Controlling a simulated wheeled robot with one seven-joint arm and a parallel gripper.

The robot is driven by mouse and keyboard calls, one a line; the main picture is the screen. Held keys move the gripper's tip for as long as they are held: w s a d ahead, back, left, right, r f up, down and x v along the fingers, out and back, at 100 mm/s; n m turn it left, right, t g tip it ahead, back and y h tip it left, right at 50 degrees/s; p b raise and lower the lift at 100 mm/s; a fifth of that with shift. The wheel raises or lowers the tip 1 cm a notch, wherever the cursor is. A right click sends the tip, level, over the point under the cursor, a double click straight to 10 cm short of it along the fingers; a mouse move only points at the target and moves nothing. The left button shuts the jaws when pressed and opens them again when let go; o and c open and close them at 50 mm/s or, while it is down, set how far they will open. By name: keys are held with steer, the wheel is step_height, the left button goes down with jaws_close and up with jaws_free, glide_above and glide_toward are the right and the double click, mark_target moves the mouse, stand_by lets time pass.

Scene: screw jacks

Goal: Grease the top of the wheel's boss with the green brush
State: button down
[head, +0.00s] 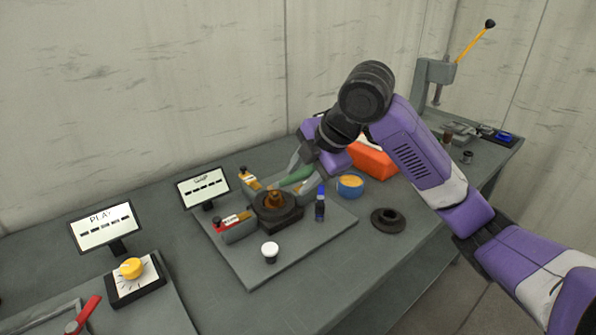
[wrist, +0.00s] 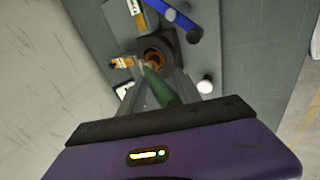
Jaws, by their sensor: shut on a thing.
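The green brush (head: 297,175) is held in my gripper (head: 308,160); the jaws are shut on it. In the wrist view the green brush (wrist: 161,87) points down toward the dark housing (wrist: 168,42). The bronze-coloured wheel with its raised boss (head: 273,197) sits in the round dark housing (head: 278,217) on the grey board. The wheel (wrist: 153,57) also shows in the wrist view, partly hidden by the brush's tip. The tip is at or just above the boss; I cannot tell whether they touch.
A white-topped piece (head: 270,251) stands in front. A black flanged part (head: 388,219) lies farther right. An orange box (head: 373,160) is behind the bowl.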

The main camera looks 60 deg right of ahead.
steer(key=shift+s+a+f, duration=0.3)
steer(key=shift+a+f, duration=0.05)
steer(key=shift+a, duration=0.05)
steer(key=shift+r, duration=0.1)
steer(key=shift+w+d+r+p, duration=0.2)
steer(key=shift+w+r+p, duration=0.2)
steer(key=shift+p, duration=0.05)
steer(key=shift+w+d+r+p, duration=0.4)
steer(key=shift+w+r+p, duration=0.1)
steer(key=shift+w+r, duration=0.25)
steer(key=shift+w+d+r+p, duration=0.35)
steer(key=shift+w+r+p, duration=0.15)
steer(key=shift+w+r, duration=0.2)
steer(key=shift+s+a+r+p, duration=0.35)
steer(key=shift+s+r+p, duration=0.1)
steer(key=shift+r+p, duration=0.3)
steer(key=shift+s+a+r+p, duration=0.4)
steer(key=shift+s+r+p, duration=0.1)
steer(key=shift+r, duration=0.35)
steer(key=shift+s+a+r+p, duration=0.4)
steer(key=shift+r+p, duration=0.25)
steer(key=shift+r, duration=0.25)
